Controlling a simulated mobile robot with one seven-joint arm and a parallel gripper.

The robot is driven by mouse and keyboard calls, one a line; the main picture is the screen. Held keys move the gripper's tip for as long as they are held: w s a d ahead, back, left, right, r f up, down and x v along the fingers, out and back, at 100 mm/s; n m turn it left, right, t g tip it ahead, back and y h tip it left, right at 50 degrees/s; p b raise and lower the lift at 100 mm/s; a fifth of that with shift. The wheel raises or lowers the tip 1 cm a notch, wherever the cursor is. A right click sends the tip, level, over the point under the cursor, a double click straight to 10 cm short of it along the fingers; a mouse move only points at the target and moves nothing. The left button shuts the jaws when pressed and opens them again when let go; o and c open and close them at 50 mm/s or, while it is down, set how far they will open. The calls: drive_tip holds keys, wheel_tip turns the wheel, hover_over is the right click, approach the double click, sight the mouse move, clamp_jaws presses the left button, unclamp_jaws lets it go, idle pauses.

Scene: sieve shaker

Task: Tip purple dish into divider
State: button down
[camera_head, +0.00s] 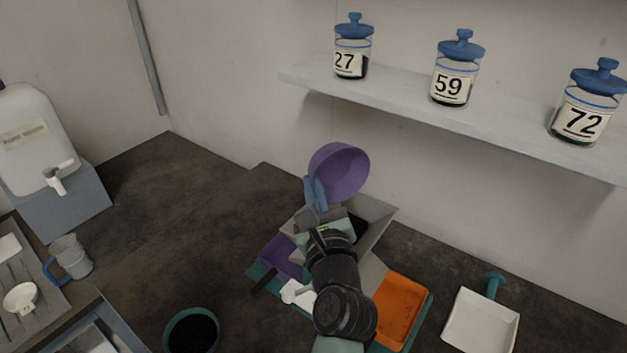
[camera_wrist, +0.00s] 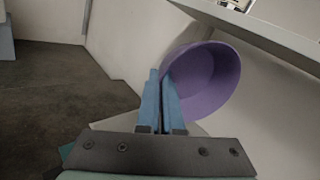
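The purple dish (camera_head: 340,172) is held up and tilted on its side, its open inside facing the camera in the head view. It also shows in the wrist view (camera_wrist: 208,80), at the fingertips. My gripper (camera_head: 316,193) is shut on the dish's rim, with both blue fingers (camera_wrist: 162,92) close together at its left edge. The grey divider (camera_head: 378,212) stands below the dish on the counter, partly hidden by my arm. A purple tray (camera_head: 280,257) and an orange tray (camera_head: 401,308) sit at its two sides. No contents are visible in the dish.
A shelf (camera_head: 420,103) with several lidded, numbered jars runs above and behind the dish. A white pan (camera_head: 481,322) lies at the right, a dark-filled teal bowl (camera_head: 191,332) at the front. A mug (camera_head: 70,257) and water container (camera_head: 35,140) stand left. The counter's left middle is clear.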

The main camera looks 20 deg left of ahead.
drive_tip(key=shift+w+a+r+n+g+h+p, duration=0.25)
drive_tip(key=shift+r+g+h+p, duration=0.35)
drive_tip(key=shift+p, duration=3.2)
drive_tip(key=shift+w+a+r+n+g+h+p, duration=0.3)
drive_tip(key=shift+g+p, duration=0.6)
drive_tip(key=shift+p, duration=2.85)
drive_tip(key=shift+f+h+p, duration=0.2)
drive_tip(key=shift+h+p, duration=0.1)
drive_tip(key=shift+p, duration=0.35)
drive_tip(key=shift+a+f, duration=0.1)
drive_tip(key=shift+f, duration=0.15)
drive_tip(key=shift+r, duration=0.1)
drive_tip(key=p, duration=0.2)
drive_tip(key=g+p, duration=0.1)
drive_tip(key=p, duration=0.1)
drive_tip(key=shift+w+a+r+h, duration=0.1)
drive_tip(key=shift+r+h, duration=0.2)
drive_tip(key=shift+r, duration=0.05)
drive_tip(key=p, duration=0.3)
drive_tip(key=shift+w+a+g+h, duration=0.1)
drive_tip(key=shift+a+g+h, duration=0.05)
drive_tip(key=shift+g+h, duration=0.2)
drive_tip(key=shift+w+a+f+n+g+h+p, duration=0.15)
drive_tip(key=shift+n+g+h+p, duration=0.05)
drive_tip(key=shift+g+h, duration=0.3)
drive_tip(key=shift+w+a+f+n+g+h+p, duration=0.1)
drive_tip(key=shift+f+n+g+h+p, duration=0.1)
drive_tip(key=shift+g+h, duration=0.2)
